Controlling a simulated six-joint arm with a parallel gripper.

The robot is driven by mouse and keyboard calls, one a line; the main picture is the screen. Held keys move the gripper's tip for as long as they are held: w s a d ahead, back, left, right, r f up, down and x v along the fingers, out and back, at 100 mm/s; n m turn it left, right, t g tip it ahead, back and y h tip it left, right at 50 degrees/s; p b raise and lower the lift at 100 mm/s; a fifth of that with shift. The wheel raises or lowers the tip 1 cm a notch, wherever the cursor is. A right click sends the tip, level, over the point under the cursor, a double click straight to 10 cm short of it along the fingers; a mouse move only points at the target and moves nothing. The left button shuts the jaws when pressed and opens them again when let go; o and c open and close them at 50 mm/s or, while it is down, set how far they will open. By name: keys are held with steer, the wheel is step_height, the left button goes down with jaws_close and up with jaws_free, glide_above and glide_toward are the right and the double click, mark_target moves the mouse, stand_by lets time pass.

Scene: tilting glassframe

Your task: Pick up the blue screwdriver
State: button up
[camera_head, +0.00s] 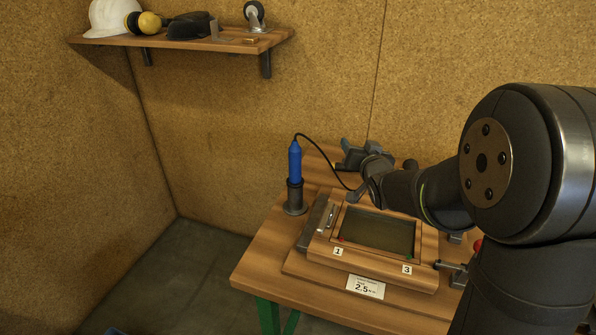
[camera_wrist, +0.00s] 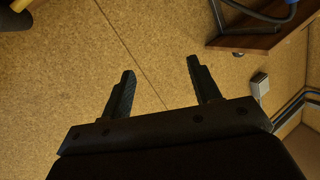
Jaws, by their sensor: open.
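The blue screwdriver (camera_head: 295,162) stands upright in a dark round holder (camera_head: 294,198) at the left of the wooden workbench. A black cable runs from its top in an arc to the right and down. My gripper (camera_head: 347,156) is to the right of the screwdriver, apart from it, with its fingers spread and nothing seen between them. In the wrist view, the two dark fingers (camera_wrist: 160,78) are wide apart and empty, against the cork-coloured wall. I cannot make out the screwdriver in the wrist view.
A wooden frame with a dark panel (camera_head: 378,231) and number labels sits on the bench (camera_head: 262,262), with a "2.5" card (camera_head: 365,287) in front. A wall shelf (camera_head: 240,42) holds a white helmet (camera_head: 107,17) and other items. Open space lies left of the bench.

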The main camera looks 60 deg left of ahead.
mark_target(298, 152)
steer(key=s+a+f+n+g, duration=0.1)
steer(key=s+n, duration=0.1)
steer(key=s, duration=0.2)
steer(key=s+a+f+n+g+y, duration=0.1)
steer(key=s+a+n+g, duration=0.1)
steer(key=s, duration=0.2)
steer(key=s+a+f+n+g+y, duration=0.1)
steer(key=s+a+n, duration=0.1)
steer(key=s, duration=0.3)
steer(key=shift+g, duration=0.3)
steer(key=shift+s+a+n, duration=0.25)
steer(key=shift+s+n, duration=0.05)
steer(key=shift+s, duration=0.05)
steer(key=shift+a, duration=2.3)
steer(key=c, duration=1)
steer(key=shift+w, duration=0.1)
steer(key=shift+c, duration=0.9)
steer(key=shift+r, duration=0.1)
